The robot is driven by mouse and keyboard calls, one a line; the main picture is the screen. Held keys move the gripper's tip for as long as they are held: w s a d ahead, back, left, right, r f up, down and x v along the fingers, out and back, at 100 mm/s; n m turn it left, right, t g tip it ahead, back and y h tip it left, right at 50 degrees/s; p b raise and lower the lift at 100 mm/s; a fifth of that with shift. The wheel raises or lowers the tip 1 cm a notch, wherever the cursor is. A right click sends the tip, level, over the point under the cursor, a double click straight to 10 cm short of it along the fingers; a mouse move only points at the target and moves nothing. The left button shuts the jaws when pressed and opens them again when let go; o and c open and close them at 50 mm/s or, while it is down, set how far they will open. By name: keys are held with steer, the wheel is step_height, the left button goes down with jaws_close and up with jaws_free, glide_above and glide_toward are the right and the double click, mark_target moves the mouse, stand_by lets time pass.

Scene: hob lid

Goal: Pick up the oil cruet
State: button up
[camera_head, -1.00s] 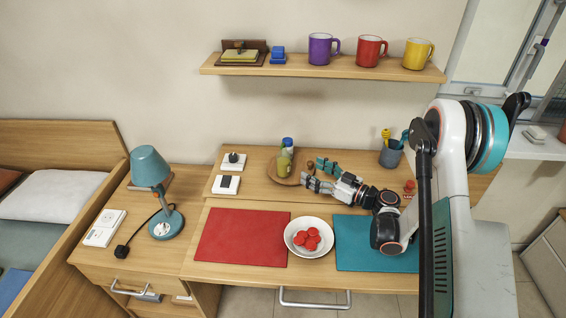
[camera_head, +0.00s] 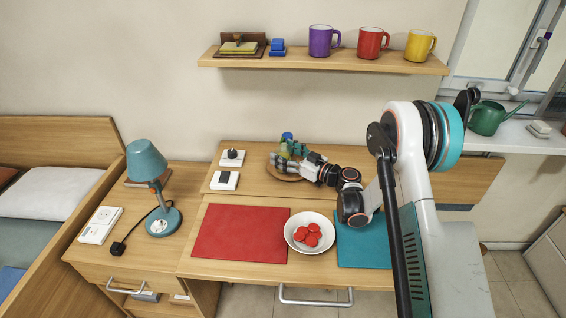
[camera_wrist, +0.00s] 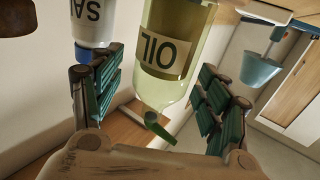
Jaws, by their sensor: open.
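The oil cruet (camera_wrist: 170,50) is a pale yellow-green clear bottle with an OIL label and a small green spout. In the wrist view it stands between the two fingers of my gripper (camera_wrist: 158,78), with gaps on both sides. My gripper is open. In the head view my gripper (camera_head: 285,154) is at the round wooden tray (camera_head: 287,178) at the back of the desk and largely hides the cruet.
A salt shaker (camera_wrist: 93,25) with a blue cap stands close beside the cruet, near the left finger. A white bowl (camera_head: 299,246) of red discs, a red mat (camera_head: 240,234) and a teal mat (camera_head: 360,250) lie in front. Sockets (camera_head: 232,157) sit left.

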steer(key=shift+w+a, duration=0.2)
steer(key=shift+a, duration=0.1)
steer(key=shift+r, duration=0.1)
steer(key=shift+c, duration=0.5)
steer(key=c, duration=1.2)
steer(key=shift+r, duration=0.1)
step_height(320, 180, up, 20)
steer(key=p, duration=0.7)
